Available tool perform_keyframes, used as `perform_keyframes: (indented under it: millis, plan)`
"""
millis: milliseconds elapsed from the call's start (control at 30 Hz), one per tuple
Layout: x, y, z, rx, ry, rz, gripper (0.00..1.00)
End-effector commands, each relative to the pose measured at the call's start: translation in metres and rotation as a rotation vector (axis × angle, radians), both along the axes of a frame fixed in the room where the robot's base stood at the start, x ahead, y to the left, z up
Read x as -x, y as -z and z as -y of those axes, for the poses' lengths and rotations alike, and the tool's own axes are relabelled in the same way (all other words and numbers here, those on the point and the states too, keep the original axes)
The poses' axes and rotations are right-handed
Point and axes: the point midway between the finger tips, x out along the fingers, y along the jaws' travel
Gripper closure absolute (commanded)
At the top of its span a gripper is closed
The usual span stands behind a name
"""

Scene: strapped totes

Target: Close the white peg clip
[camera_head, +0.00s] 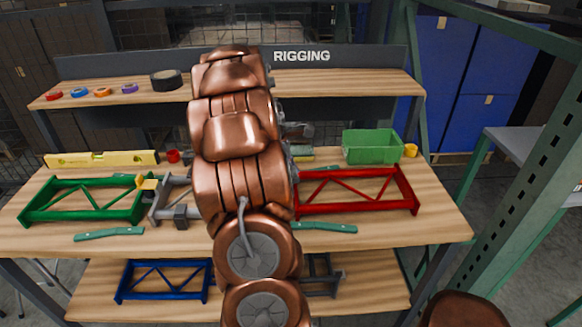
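I cannot make out a white peg clip in the head view. My own copper-coloured arm rises through the middle of the picture and covers the centre of the workbench (400,232) and part of the shelf behind it. My gripper cannot be seen; the arm's links hide whatever is behind them. Small grey parts (299,131) show just right of the arm, too covered to identify.
A green frame (84,200) stands left on the bench, a red frame (358,192) right. A green bin (372,147), a yellow level (101,159) and teal-handled tools (109,233) lie around. A green metal post (520,185) stands at right. Tape rolls (166,80) sit on the shelf.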

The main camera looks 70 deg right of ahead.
Motion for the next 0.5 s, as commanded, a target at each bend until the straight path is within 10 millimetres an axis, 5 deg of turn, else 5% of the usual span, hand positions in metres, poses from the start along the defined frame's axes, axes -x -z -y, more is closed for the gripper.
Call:
perform_keyframes:
  millis: [467,500]
  plan:
    - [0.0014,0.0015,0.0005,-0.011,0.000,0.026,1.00]
    - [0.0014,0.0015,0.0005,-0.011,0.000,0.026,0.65]
